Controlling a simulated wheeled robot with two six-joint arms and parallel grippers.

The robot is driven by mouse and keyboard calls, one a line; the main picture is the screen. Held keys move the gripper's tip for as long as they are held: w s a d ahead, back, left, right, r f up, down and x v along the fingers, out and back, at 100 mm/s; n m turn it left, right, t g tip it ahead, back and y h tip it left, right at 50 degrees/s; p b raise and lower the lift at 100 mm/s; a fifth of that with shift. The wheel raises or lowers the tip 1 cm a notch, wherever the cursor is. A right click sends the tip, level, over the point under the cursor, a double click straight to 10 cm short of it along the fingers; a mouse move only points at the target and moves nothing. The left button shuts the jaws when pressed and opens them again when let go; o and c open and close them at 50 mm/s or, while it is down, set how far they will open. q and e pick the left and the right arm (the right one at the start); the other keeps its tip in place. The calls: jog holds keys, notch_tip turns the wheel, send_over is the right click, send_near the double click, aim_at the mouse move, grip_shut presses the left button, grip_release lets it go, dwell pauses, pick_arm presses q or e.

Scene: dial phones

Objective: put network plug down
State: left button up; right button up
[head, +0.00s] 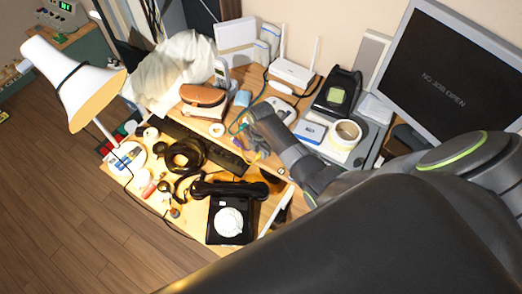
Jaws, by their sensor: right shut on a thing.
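My right arm comes in from the lower right and reaches over the wooden desk. Its right gripper (260,112) is at the arm's far end, above the middle of the desk. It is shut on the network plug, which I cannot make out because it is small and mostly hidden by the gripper. A thin blue cable (236,124) lies just left of the gripper. Some yellowish and purple cables (258,147) show just below it. My left gripper is not in view.
A black dial phone (229,220) with its handset stands at the front. A white router (291,73) stands behind the gripper. A tape roll (346,134) and a monitor (450,80) are to the right. A brown case (203,98) and a white lamp (75,80) are left.

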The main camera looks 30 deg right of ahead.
jog(key=shift+f, duration=0.15)
jog(key=o, duration=0.8)
jog(key=shift+r, duration=0.4)
notch_tip(320, 180, up, 12)
jog(key=shift+f, duration=0.15)
jog(key=shift+f, duration=0.1)
